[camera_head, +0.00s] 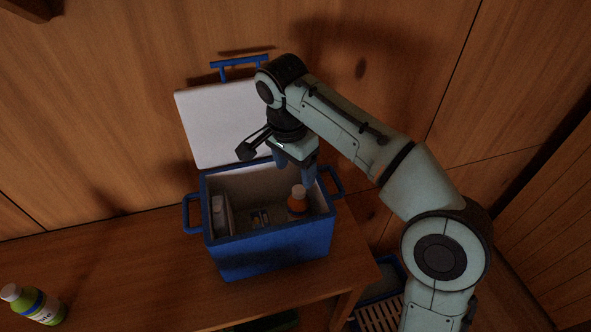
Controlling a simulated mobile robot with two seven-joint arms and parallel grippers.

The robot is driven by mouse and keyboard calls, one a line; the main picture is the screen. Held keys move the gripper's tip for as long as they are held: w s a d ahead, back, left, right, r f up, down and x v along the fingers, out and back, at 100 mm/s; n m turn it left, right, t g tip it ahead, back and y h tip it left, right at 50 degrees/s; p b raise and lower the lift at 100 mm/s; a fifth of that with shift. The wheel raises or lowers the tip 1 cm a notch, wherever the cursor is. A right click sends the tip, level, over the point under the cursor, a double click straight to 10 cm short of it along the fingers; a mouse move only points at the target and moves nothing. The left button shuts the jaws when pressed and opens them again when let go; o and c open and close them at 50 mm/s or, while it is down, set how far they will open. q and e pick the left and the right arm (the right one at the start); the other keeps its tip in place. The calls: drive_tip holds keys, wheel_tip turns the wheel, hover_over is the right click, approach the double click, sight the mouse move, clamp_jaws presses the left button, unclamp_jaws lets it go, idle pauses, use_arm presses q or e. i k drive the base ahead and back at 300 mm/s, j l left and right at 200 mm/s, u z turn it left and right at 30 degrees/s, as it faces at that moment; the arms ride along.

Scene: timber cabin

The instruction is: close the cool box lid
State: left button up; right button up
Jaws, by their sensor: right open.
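The blue cool box (272,250) stands on the wooden table with its lid (212,128) raised at the back, its white inner face toward me. An orange bottle with a white cap (298,199) and a pale item (220,214) stand inside the box, with a small dark item between them. My right gripper (296,172) hangs over the back right part of the box opening, in front of the lid's right part. It is open and holds nothing that I can see. The arm hides part of the lid. My left gripper is not in view.
A timber wall rises close behind. A slatted crate (380,312) stands below, right of the table.

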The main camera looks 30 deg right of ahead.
sight(216, 117)
drive_tip(key=k, duration=1)
